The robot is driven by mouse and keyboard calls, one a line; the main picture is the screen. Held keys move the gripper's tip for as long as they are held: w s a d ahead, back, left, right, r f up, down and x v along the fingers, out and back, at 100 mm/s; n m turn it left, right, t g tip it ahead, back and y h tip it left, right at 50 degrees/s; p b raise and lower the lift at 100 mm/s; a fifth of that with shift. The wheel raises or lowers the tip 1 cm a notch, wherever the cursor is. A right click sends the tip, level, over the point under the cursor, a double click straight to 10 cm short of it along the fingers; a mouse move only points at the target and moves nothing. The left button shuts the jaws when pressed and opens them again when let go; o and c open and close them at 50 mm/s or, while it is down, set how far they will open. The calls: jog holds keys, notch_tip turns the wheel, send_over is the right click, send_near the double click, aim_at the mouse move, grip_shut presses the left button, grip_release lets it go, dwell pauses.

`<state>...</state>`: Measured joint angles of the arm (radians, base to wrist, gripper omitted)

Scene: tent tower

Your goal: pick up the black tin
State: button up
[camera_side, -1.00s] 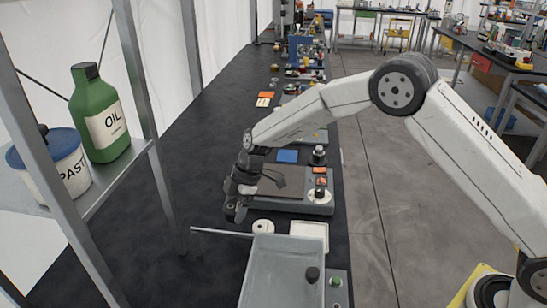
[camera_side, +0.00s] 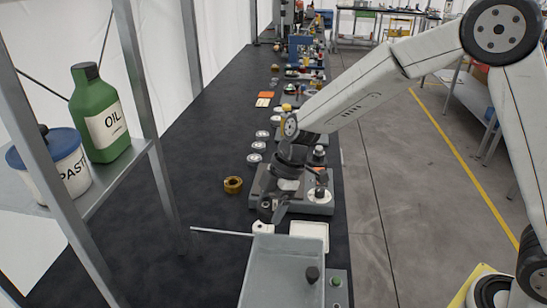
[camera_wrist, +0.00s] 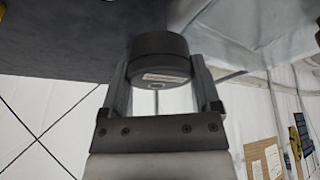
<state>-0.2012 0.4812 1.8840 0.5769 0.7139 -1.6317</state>
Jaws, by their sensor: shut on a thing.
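The black tin (camera_wrist: 158,50) is a short dark cylinder with a pale label strip. In the wrist view it sits between the two fingers of my gripper (camera_wrist: 162,88), which is shut on it. In the side view my gripper (camera_side: 272,208) hangs low above the dark bench, just behind the grey tray and in front of a grey device. The tin cannot be told apart from the dark fingers there. I cannot tell how far it is above the bench.
A brass ring (camera_side: 233,185) and several pale discs lie behind. A shelf with an oil bottle (camera_side: 100,115) and paste tub (camera_side: 52,165) stands left.

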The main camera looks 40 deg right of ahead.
jog(key=shift+s+r, duration=0.1)
jog(key=shift+s, duration=0.15)
jog(key=shift+d, duration=0.1)
dwell(0.4)
